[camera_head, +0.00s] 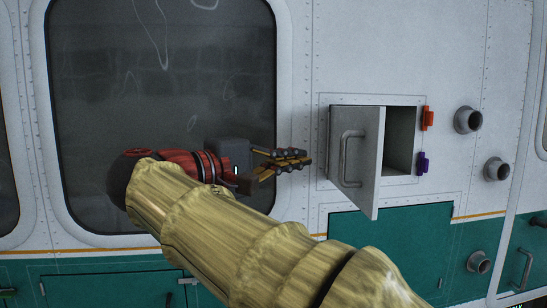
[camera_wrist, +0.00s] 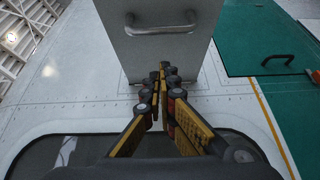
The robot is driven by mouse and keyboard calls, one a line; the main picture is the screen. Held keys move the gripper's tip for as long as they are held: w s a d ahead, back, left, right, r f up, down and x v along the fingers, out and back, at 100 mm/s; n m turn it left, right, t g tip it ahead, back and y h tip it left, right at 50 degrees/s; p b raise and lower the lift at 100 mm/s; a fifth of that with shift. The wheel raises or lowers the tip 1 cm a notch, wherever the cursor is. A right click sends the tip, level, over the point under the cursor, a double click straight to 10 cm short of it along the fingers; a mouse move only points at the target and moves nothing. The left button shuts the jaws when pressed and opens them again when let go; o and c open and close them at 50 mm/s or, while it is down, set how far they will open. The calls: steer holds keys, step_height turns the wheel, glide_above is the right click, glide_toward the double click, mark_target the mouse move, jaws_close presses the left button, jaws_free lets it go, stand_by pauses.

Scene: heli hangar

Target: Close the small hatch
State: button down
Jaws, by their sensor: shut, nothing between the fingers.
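The small hatch (camera_head: 356,160) is a grey square door with a bar handle (camera_head: 349,158). It stands swung open, hinged on the left side of a recessed compartment (camera_head: 400,140) in the white hull. In the wrist view the hatch door (camera_wrist: 160,45) stands ahead, with its handle (camera_wrist: 160,24) near the top. My gripper (camera_head: 308,160) is left of the door, in front of the dark window. In the wrist view my gripper (camera_wrist: 163,72) is shut and empty, its tips close to the door's lower edge in the picture. I cannot tell whether they touch it.
An orange latch (camera_head: 427,118) and a purple latch (camera_head: 422,162) sit right of the opening. Round ports (camera_head: 468,120) protrude further right. A green panel (camera_wrist: 263,40) with a dark handle lies beside the hatch. A large window (camera_head: 90,90) is on the left.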

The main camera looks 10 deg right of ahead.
steer(key=d, duration=0.4)
steer(key=shift+s+d, duration=0.35)
steer(key=shift+s+d, duration=0.1)
